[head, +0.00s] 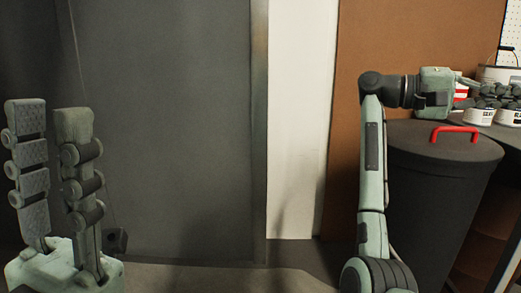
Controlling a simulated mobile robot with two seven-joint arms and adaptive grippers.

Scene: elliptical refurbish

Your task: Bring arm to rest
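My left gripper (50,112) stands upright at the lower left of the head view. Its two jointed fingers point up, with a clear gap between them and nothing in it. My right arm rises at the right and bends at its top. Its end reaches level to the right, above a dark lidded bin. My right gripper (500,95) is at the right edge, among paint cans (482,116) on a table. Its fingers are small and overlap the cans, so I cannot tell whether they hold anything.
The dark bin (445,175) with a red lid handle stands behind my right arm. A table (508,133) with several cans and a bucket (497,74) is at the right edge. A grey door (170,130) and a brown panel (350,60) stand behind. The space between my arms looks clear.

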